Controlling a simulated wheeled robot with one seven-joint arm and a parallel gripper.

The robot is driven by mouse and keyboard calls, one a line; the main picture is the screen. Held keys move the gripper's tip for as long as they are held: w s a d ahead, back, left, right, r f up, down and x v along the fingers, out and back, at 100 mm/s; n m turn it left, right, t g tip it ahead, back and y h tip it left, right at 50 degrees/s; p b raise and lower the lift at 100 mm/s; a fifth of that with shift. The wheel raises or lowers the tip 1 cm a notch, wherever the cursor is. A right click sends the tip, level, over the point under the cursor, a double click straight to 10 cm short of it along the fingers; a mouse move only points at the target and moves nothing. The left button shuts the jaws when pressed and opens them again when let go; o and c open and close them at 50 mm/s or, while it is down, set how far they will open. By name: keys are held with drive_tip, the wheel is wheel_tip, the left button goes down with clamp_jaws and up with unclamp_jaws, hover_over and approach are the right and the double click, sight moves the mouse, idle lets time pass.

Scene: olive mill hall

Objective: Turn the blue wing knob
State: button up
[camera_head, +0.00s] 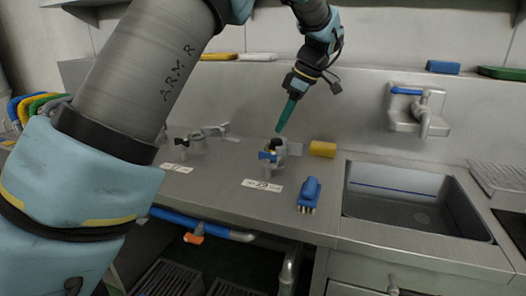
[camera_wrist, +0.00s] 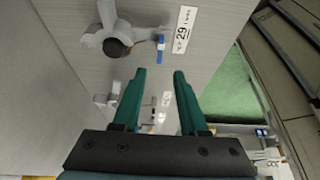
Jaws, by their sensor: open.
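The blue wing knob (camera_head: 267,156) is on the front of a grey valve fitting (camera_head: 280,160) with a dark round cap, standing on the steel counter. In the wrist view the blue knob (camera_wrist: 160,48) is small, close to the fitting (camera_wrist: 95,40) and a numbered label. My gripper (camera_head: 279,131) points down just above the fitting in the head view. In the wrist view its green fingers (camera_wrist: 160,73) are apart with nothing between them. The knob lies ahead of the fingertips, and no contact shows.
A blue brush (camera_head: 309,193) and a yellow cylinder (camera_head: 322,149) are right of the fitting. Another grey fitting (camera_head: 196,142) is to the left. A sink (camera_head: 420,213) and a wall tap (camera_head: 420,108) are farther right. Blue piping (camera_head: 185,220) runs beneath the counter's front edge.

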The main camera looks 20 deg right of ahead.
sight(270, 153)
drive_tip(key=p+x, duration=0.1)
drive_tip(key=x, duration=0.9)
drive_tip(key=shift+s+p, duration=0.1)
drive_tip(key=shift+p, duration=0.3)
drive_tip(key=shift+c, duration=0.3)
clamp_jaws()
